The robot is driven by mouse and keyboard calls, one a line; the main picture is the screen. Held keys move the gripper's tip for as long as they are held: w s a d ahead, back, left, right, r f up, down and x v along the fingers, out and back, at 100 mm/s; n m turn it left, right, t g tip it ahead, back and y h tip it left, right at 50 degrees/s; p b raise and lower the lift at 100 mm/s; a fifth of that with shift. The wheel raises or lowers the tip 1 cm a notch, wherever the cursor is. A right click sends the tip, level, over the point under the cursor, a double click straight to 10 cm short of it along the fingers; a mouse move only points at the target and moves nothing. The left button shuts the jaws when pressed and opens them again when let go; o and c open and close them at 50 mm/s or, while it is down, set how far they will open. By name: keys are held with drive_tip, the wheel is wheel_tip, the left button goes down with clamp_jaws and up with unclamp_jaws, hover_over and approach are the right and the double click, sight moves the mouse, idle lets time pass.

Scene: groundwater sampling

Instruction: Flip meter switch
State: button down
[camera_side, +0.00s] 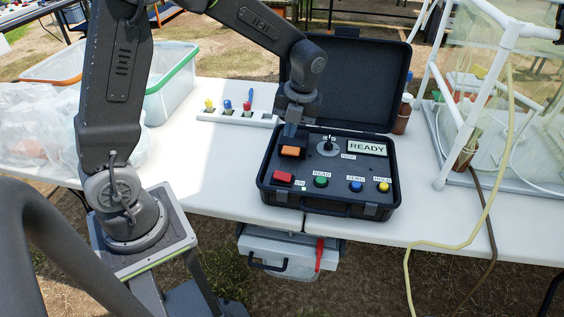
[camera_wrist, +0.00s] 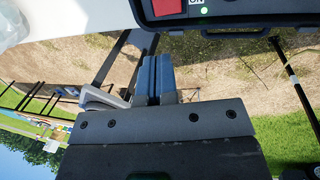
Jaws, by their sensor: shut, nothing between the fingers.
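The meter is an open black case (camera_side: 330,210) on the white table. Its red switch (camera_side: 283,178) is at the front left of the panel, beside an "ON" label. A small green light (camera_side: 304,188) is lit near it. The wrist view shows part of the red switch (camera_wrist: 168,7) and the green light (camera_wrist: 204,11) at the top edge. The meter's display (camera_side: 367,147) reads "READY". My gripper (camera_side: 290,133) is shut and empty, over the back left of the panel, behind the red switch and apart from it. Its fingers (camera_wrist: 154,62) are together in the wrist view.
An orange block (camera_side: 292,151), a dial (camera_side: 327,147) and green, blue and yellow buttons (camera_side: 355,186) are on the panel. The raised lid (camera_side: 350,80) stands behind. A white rack (camera_side: 230,118) with coloured caps is left; a white pipe frame (camera_side: 455,150) is right.

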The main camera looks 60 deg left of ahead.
sight(283, 176)
drive_tip(key=f, duration=0.4)
drive_tip(key=s+a+f, duration=0.1)
drive_tip(key=f, duration=0.4)
drive_tip(key=s+a+f, duration=0.1)
drive_tip(key=f, duration=0.3)
drive_tip(key=shift+f, duration=0.35)
drive_tip(key=shift+s+a+f, duration=0.1)
drive_tip(key=shift+s+f, duration=0.05)
drive_tip(key=shift+f, duration=0.2)
drive_tip(key=shift+w+d+r, duration=0.15)
drive_tip(key=shift+w+d, duration=0.5)
